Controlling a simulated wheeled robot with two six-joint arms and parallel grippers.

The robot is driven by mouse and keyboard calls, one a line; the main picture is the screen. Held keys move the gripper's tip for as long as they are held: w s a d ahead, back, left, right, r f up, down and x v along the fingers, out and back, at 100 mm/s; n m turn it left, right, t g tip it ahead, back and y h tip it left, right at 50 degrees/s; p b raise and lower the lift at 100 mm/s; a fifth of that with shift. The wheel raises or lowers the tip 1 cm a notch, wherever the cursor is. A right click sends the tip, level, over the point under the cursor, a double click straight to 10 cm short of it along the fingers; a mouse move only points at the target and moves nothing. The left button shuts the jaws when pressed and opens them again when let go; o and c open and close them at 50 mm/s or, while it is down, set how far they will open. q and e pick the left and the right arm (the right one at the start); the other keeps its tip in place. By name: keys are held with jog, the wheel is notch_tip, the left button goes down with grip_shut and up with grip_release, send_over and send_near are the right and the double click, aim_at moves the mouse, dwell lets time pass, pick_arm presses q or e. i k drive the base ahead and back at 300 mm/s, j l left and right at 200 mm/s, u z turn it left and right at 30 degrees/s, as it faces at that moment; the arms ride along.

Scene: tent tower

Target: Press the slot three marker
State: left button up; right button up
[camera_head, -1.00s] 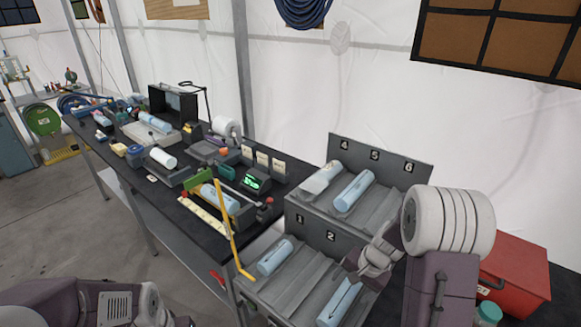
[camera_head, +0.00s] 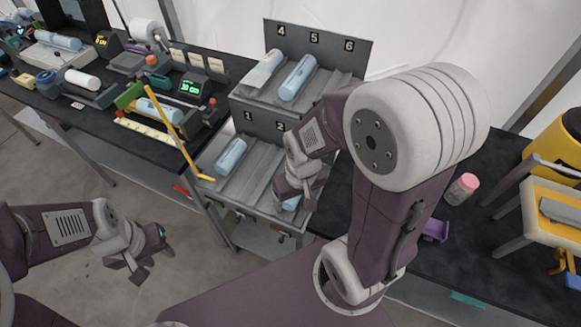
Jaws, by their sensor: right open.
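The grey two-tier rack (camera_head: 252,183) stands in the middle of the head view. Its upper panel has markers 4, 5 and 6; its lower panel shows marker 1 (camera_head: 248,115) and marker 2 (camera_head: 280,126). The slot three marker is hidden behind my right arm. My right gripper (camera_head: 293,190) is open over the front right part of the lower tier, partly covering a light blue roll (camera_head: 291,203). Whether it touches that roll is unclear. My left gripper (camera_head: 146,258) is over the floor, left of the rack; its jaw gap is unclear.
Blue rolls lie in the lower left slot (camera_head: 231,155) and in the upper tier (camera_head: 297,78). A yellow bar (camera_head: 172,130) stands left of the rack by the black bench (camera_head: 75,122). A pink-lidded jar (camera_head: 462,188) and yellow items stand at the right.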

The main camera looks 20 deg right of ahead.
aim_at(281, 241)
jog(key=k+z, duration=0.15)
jog(key=z, duration=0.2)
jog(key=k+z, duration=0.15)
jog(key=z, duration=0.15)
jog(key=k+l+u, duration=0.15)
jog(key=k+u, duration=0.2)
jog(key=k+l+u, duration=0.1)
jog(key=k+u, duration=0.15)
jog(key=u, duration=0.15)
